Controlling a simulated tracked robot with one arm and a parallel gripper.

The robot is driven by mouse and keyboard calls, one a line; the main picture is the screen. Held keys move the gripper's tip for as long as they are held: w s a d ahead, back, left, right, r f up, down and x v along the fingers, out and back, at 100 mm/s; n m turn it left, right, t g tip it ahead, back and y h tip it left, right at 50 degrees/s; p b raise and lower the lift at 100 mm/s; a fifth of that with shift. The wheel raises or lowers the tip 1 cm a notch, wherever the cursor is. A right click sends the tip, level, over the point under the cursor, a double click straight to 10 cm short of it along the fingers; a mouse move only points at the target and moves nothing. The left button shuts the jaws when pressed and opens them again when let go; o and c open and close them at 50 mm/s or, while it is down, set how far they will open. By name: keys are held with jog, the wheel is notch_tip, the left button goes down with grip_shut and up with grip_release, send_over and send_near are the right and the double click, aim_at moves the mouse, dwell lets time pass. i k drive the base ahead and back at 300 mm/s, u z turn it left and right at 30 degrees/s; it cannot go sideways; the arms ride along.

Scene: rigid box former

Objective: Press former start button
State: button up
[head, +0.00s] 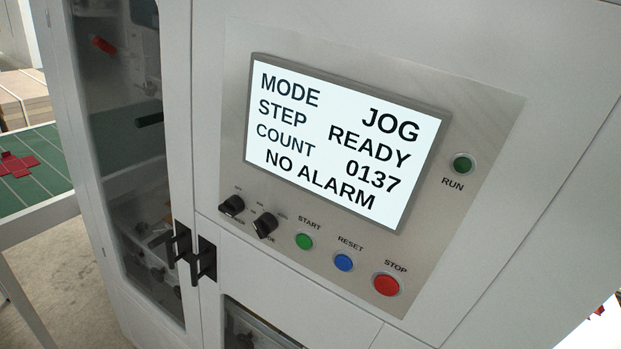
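The former's control panel (478,125) fills the middle of the head view and looks tilted. The green START button (304,241) sits below the screen, under its START label. To its right are the blue RESET button (344,263) and the red STOP button (387,285). The screen (343,142) reads MODE JOG, STEP READY, COUNT 0137, NO ALARM. A dark green RUN lamp (463,163) is right of the screen. My gripper does not show in this view, and nothing covers the START button.
Two black knobs (264,224) sit left of START. Black door handles (204,261) stick out at lower left, beside a glazed door (130,150). A green-topped table (35,172) with red pieces stands at far left. The space before the panel looks clear.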

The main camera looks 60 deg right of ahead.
aim_at(304, 242)
jog(key=z, duration=1)
